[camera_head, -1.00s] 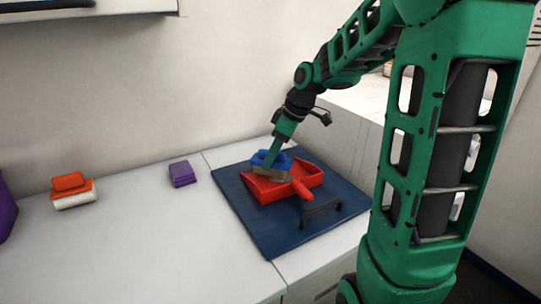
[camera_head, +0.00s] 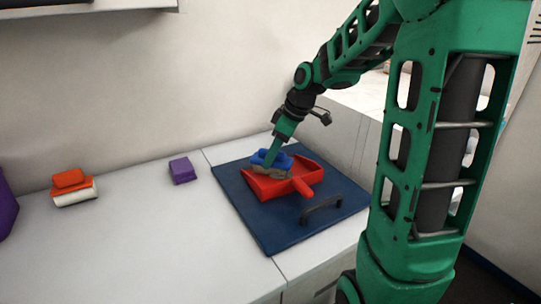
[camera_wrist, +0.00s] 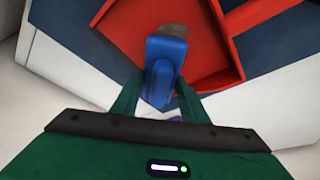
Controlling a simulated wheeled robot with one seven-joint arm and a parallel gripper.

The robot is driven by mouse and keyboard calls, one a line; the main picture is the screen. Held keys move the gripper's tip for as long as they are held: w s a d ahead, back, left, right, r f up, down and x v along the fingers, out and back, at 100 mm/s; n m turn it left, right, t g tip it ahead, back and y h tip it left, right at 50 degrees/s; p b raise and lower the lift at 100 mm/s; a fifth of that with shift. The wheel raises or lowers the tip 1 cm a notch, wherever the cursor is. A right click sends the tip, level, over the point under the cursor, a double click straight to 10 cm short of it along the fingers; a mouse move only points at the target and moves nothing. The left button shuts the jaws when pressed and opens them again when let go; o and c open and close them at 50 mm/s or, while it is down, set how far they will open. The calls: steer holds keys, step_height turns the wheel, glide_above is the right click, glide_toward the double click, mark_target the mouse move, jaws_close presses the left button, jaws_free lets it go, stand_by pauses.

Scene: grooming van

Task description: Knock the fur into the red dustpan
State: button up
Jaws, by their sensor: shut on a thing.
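The red dustpan (camera_head: 264,187) lies on a dark blue mat (camera_head: 245,220), with its handle pointing to the front right. My gripper (camera_head: 272,157) is shut on a blue brush (camera_head: 284,162) at the dustpan's left back part. A grey-brown mass (camera_head: 272,173), which looks like fur, shows on the underside of the brush, over the pan. I cannot tell whether it touches the pan floor. In the wrist view the blue brush (camera_wrist: 164,68) sits between my fingers, with the brownish mass (camera_wrist: 172,30) beyond it and the red dustpan (camera_wrist: 215,50) around it.
A dark bar handle (camera_head: 322,207) stands at the mat's front right. On the white counter (camera_head: 150,235) are a purple block (camera_head: 182,170) and an orange brush with white underside (camera_head: 72,187). A purple object (camera_head: 6,210) is at the left edge. The middle counter is clear.

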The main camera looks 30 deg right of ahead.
stand_by(0.7)
steer(key=shift+r, duration=2.95)
steer(key=shift+s, duration=0.1)
